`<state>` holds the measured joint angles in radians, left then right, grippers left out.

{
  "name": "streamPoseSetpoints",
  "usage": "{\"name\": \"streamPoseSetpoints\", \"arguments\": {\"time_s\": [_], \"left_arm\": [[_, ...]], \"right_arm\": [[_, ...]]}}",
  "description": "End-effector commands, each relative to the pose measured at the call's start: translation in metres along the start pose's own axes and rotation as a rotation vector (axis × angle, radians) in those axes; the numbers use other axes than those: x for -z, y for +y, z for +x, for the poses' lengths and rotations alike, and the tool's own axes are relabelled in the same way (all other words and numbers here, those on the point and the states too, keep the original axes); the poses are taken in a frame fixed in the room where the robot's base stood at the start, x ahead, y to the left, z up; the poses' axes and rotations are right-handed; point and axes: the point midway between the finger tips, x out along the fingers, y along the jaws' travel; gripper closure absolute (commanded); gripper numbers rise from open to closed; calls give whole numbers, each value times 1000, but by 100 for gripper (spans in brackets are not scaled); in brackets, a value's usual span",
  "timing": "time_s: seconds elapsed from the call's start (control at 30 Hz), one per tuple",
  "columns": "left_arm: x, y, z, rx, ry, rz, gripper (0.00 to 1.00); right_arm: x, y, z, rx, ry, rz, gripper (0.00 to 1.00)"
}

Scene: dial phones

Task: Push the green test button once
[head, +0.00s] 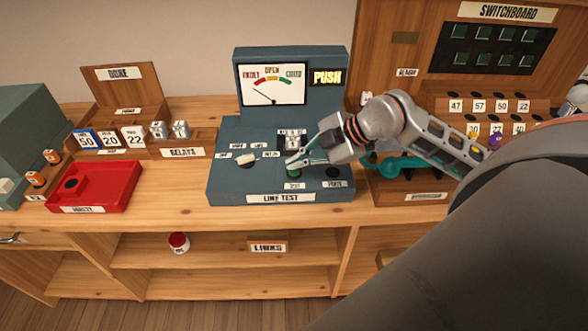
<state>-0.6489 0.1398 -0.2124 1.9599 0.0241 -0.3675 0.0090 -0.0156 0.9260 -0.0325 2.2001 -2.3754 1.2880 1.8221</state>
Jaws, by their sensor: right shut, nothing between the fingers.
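The green test button (293,174) sits on the front part of the blue-grey line test box (235,185), above a small "TEST" label. My right gripper (290,162) reaches in from the right, shut and empty, with its fingertips at the button's top. They partly cover it; I cannot tell whether they touch or press it. The box's upright panel has a dial meter (272,85) with its needle toward the left, and a lit "PUSH" sign (327,77). My left gripper is not in view.
A red tray (120,190) and a wooden relay rack (185,140) stand to the left. A relay block (290,140) sits on the box just behind the button. The wooden switchboard (420,60) stands at the right, partly behind my right arm.

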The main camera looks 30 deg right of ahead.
Motion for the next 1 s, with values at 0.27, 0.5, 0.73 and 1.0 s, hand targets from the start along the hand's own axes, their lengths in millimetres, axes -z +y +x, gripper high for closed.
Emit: {"name": "streamPoseSetpoints", "arguments": {"time_s": [0.27,0.5,0.73,1.0], "left_arm": [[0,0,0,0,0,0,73],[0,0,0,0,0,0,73],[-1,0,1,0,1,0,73],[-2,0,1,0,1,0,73]], "right_arm": [[0,0,0,0,0,0,100],[-2,-2,2,0,0,0,100],[-3,-3,4,0,0,0,100],[-5,-4,6,1,-1,0,100]]}}
